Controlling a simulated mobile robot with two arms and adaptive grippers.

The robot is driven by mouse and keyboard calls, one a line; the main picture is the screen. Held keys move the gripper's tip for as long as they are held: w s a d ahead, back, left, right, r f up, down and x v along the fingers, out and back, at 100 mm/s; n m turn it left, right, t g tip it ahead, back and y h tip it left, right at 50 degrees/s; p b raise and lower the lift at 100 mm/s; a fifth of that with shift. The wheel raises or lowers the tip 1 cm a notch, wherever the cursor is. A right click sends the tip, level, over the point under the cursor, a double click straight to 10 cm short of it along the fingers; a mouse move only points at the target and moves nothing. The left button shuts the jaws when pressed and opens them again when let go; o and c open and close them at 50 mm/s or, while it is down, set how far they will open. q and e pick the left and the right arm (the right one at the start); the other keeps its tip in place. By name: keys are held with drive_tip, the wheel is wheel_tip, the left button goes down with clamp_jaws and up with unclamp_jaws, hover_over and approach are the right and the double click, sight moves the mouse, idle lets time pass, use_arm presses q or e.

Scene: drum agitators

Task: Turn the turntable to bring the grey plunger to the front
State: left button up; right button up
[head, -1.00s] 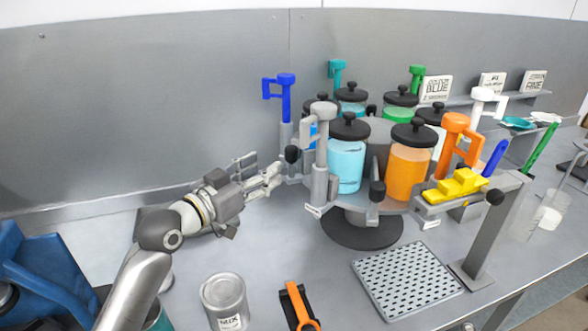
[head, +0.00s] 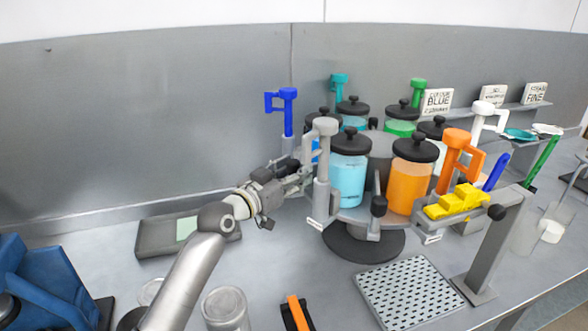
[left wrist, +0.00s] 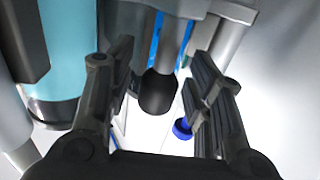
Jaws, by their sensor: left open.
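The turntable (head: 352,216) is a grey disc on a black round base, carrying several jars with black lids and several coloured plungers. The grey plunger (head: 323,165) stands upright at its left front. The orange plunger (head: 452,155) is at the right, the blue plunger (head: 288,110) at the back left. A black knob (head: 378,206) sticks out at the front rim. My left gripper (head: 303,177) is open at the turntable's left edge, behind the grey plunger. In the left wrist view another black knob (left wrist: 158,93) lies between its open fingers (left wrist: 162,80); contact is unclear. My right gripper is out of view.
A bracket with a yellow piece (head: 458,202) stands at the right front, close to the turntable. A perforated plate (head: 408,290), a can (head: 226,308) and an orange-and-black tool (head: 297,312) lie in front. A dark flat device (head: 160,235) lies behind my left arm.

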use_arm(q)
drive_tip(key=shift+w+d, duration=0.15)
drive_tip(key=shift+w, duration=0.05)
clamp_jaws()
idle(0.3)
drive_tip(key=shift+s+r, duration=0.1)
drive_tip(key=shift+s, duration=0.05)
